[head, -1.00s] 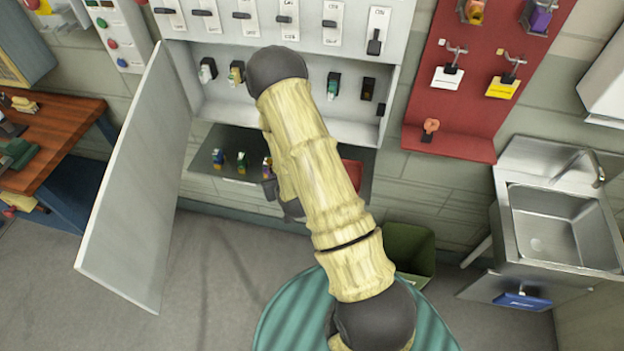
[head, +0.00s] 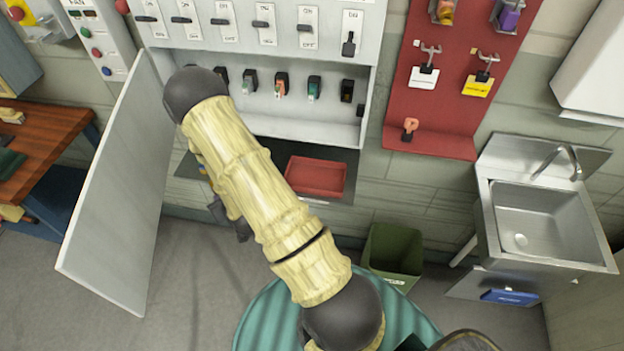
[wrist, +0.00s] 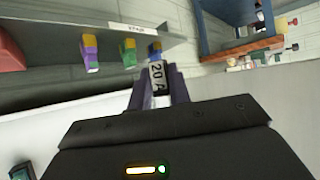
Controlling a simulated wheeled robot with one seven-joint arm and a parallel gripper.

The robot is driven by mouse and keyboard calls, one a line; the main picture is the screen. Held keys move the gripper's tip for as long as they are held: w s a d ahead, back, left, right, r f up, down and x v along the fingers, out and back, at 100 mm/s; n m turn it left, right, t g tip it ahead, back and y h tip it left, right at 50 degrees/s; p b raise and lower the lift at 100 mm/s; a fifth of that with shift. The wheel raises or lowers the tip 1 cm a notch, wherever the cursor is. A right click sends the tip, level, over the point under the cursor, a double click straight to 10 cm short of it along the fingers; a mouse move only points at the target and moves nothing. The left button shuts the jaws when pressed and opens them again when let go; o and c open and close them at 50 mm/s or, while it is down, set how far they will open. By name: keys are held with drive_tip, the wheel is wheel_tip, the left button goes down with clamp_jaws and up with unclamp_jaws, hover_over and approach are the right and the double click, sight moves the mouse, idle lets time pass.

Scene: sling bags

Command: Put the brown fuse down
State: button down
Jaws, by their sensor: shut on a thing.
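On that shelf stand a purple and yellow fuse (wrist: 90,54), a green and yellow fuse (wrist: 128,53) and a blue and yellow one (wrist: 154,48) just beyond the held fuse. In the head view my arm hides the gripper's fingertips and the held fuse.
A red tray (head: 316,177) lies on the right part of the shelf (head: 338,197). Above is the open fuse cabinet (head: 300,128) with several fuses inside; its white door (head: 115,190) swings out at left. A green bin (head: 392,252) and a sink (head: 545,215) stand right.

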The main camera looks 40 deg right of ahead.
drive_tip(key=shift+d, duration=0.1)
drive_tip(key=d+m+g+h+b, duration=0.25)
drive_tip(key=d+m+h, duration=0.35)
drive_tip(key=d, duration=0.9)
wheel_tip(320, 180, up, 2)
drive_tip(key=m+g+h+b, duration=0.3)
drive_tip(key=m+g+h, duration=0.2)
drive_tip(key=m, duration=0.3)
hover_over(318, 175)
drive_tip(key=s+a, duration=0.2)
drive_tip(key=a, duration=0.2)
drive_tip(key=shift+w+a, duration=0.2)
drive_tip(key=shift+f, duration=0.1)
drive_tip(key=shift+f+p, duration=0.5)
drive_tip(key=shift+f, duration=2.35)
drive_tip(key=shift+f+p, duration=0.45)
drive_tip(key=shift+f, duration=1.65)
